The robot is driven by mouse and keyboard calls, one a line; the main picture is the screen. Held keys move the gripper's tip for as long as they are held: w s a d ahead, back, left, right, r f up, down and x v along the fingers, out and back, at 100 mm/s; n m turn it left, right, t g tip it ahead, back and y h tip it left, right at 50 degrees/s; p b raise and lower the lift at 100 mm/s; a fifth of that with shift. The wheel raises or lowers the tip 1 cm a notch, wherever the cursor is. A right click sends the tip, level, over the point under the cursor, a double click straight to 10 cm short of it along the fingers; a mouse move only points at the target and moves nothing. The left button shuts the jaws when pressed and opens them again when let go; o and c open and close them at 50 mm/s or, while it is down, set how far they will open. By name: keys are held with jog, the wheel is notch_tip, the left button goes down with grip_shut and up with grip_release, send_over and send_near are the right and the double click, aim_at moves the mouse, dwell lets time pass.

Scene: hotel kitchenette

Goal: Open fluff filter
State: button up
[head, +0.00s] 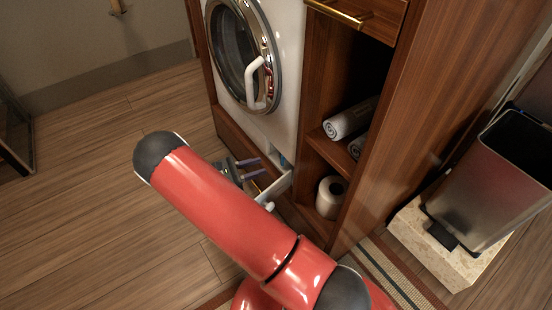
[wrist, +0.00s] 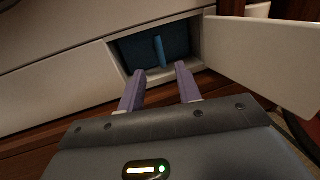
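The fluff filter flap is a white panel at the bottom right of the washing machine (head: 285,75). It stands swung open to the right in the wrist view (wrist: 285,60) and also shows open in the head view (head: 277,187). Behind it is a dark blue recess (wrist: 140,52) with a lighter blue upright piece (wrist: 161,51) in it. My gripper (wrist: 159,70) is open, its two purple fingers apart with nothing visible between them. The fingertips are just in front of the recess, left of the flap. In the head view my gripper (head: 258,167) is low beside the flap, partly hidden by my arm.
A wooden shelf unit right of the machine holds rolled towels (head: 350,119) and a toilet roll (head: 331,195). A metal pedal bin (head: 490,180) stands on a stone block at the right. The wooden floor (head: 80,210) at the left is clear.

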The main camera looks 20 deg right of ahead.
jog(key=d, duration=0.7)
jog(key=shift+s+d+b, duration=0.1)
jog(key=shift+d+b, duration=0.2)
jog(key=shift+d, duration=0.05)
grip_shut()
